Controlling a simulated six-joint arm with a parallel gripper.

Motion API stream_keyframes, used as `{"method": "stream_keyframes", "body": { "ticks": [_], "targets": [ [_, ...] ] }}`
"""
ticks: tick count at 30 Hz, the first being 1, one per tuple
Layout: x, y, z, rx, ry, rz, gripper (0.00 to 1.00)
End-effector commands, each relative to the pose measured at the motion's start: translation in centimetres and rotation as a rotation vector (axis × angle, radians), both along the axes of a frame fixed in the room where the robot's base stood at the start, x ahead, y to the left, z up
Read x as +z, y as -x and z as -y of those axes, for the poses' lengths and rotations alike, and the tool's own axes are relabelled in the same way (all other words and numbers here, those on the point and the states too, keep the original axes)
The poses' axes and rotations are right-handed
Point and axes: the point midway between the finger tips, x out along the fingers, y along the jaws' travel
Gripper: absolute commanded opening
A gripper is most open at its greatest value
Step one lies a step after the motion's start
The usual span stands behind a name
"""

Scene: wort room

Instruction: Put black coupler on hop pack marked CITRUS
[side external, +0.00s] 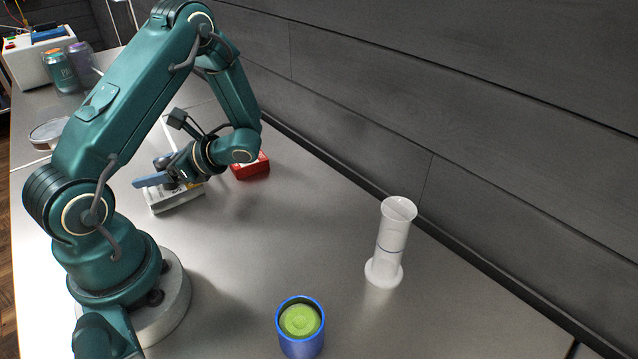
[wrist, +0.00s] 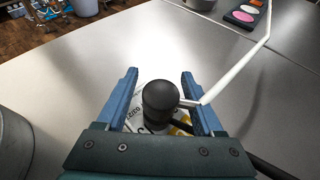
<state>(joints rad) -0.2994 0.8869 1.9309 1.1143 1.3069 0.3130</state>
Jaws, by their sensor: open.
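In the wrist view a black rounded coupler (wrist: 160,98) stands between the two blue fingers of my gripper (wrist: 158,75). The fingers are apart, with a visible gap on each side of the coupler. Below it lies a pale pack (wrist: 133,121) with dark print and yellow patches; its full marking is hidden, so I cannot read a name. The coupler appears over the pack; I cannot tell whether they touch. In the side view my gripper (side external: 154,172) is low over a white and grey pack (side external: 176,199). The coupler cannot be made out there.
A red box (side external: 250,166) is just right of the pack. A white cylinder (side external: 388,245) and a blue cup with a green top (side external: 301,342) stand farther right. Jars (side external: 62,70) and a round dish (side external: 48,132) are left. A pale bar (wrist: 238,65) runs beside my right finger.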

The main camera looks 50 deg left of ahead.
Motion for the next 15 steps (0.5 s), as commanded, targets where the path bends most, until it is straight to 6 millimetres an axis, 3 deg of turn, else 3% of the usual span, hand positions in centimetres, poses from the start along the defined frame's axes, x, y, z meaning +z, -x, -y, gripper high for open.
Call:
{"method": "stream_keyframes", "body": {
  "ticks": [5, 15],
  "targets": [
    [0.5, -0.4, 0.4, -0.002, -0.001, 0.003, 0.69],
    [3.1, -4.3, 5.5, -0.005, 0.000, 0.004, 0.69]
  ]
}}
